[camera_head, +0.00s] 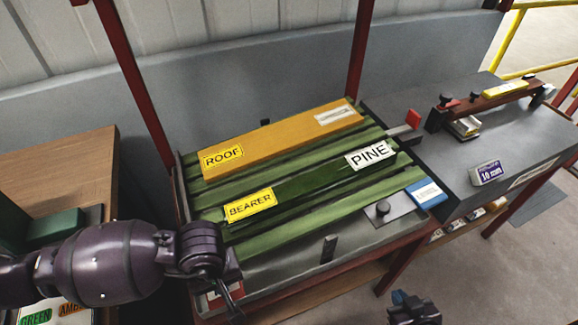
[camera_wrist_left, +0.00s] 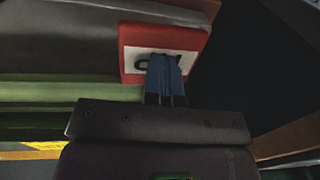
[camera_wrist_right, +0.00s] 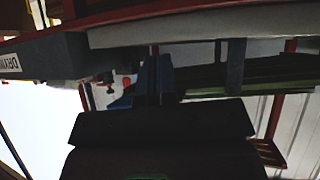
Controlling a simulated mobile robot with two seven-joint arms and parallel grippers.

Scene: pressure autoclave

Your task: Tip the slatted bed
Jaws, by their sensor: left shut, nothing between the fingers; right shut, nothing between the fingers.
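The slatted bed (camera_head: 285,232) has green slats in a grey tray and lies in the middle of the head view. An orange board marked ROOF (camera_head: 280,138) and a dark green board marked BEARER and PINE (camera_head: 305,185) lie on it. My left gripper (camera_head: 234,300) is shut at the bed's front left corner. In the left wrist view its blue fingers (camera_wrist_left: 166,72) overlap a red block with a white label (camera_wrist_left: 190,40); whether they touch it I cannot tell. My right gripper (camera_head: 402,298) is shut and empty, below the bed's front right side.
A grey bench (camera_head: 540,135) stands right of the bed, with a purple-white 10 mm box (camera_head: 487,173) and a red-brown clamp bar (camera_head: 500,97). Red posts (camera_head: 360,50) rise behind the bed. A wooden table (camera_head: 70,170) is at left. Floor is clear at lower right.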

